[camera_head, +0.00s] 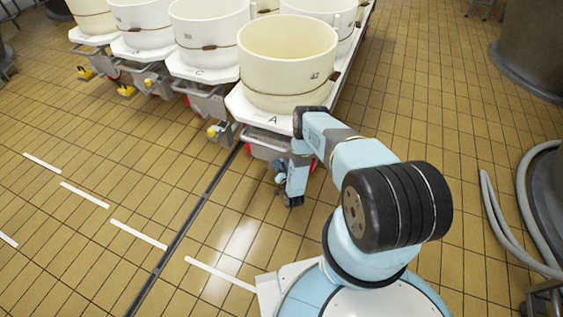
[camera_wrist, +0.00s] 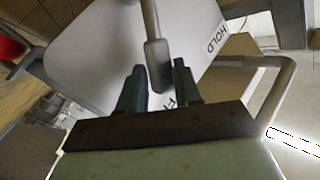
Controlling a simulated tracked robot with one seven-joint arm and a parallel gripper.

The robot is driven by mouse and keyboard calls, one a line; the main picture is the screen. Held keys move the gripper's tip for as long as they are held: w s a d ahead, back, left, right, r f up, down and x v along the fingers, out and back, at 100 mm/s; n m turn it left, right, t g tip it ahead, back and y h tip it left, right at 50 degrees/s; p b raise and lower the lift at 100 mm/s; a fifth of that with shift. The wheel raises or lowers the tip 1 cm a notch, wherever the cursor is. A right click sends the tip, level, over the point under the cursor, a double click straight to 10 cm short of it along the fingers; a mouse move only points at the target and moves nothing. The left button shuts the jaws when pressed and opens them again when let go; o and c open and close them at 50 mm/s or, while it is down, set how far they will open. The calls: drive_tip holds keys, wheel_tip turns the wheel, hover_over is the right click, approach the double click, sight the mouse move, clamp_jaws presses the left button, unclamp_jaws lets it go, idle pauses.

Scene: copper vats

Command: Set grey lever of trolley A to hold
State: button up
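Trolley A (camera_head: 237,103) is the white-topped trolley with a cream vat, marked with the letter A on its front corner. In the wrist view a grey lever (camera_wrist: 152,25) hangs from the top edge over a pale plate. Its thicker end lies between the two dark fingers of my gripper (camera_wrist: 160,70). The fingers stand apart, close to both sides of the lever; I cannot tell whether they press on it. The word HOLD (camera_wrist: 215,38) is on the plate to the right of the lever. Another label (camera_wrist: 173,101) is partly hidden behind my right finger. The head view hides the lever.
More trolleys with cream vats, including trolley C (camera_head: 200,72), stand in a row to the left. A grey tube handle (camera_wrist: 283,90) curves right of my gripper. Grey hoses (camera_head: 500,225) lie at the right. The tiled floor (camera_head: 110,190) at the front left is clear.

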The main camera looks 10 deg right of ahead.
drive_tip(key=shift+w+a, duration=0.1)
drive_tip(key=shift+w, duration=0.95)
drive_tip(key=shift+c, duration=0.3)
clamp_jaws()
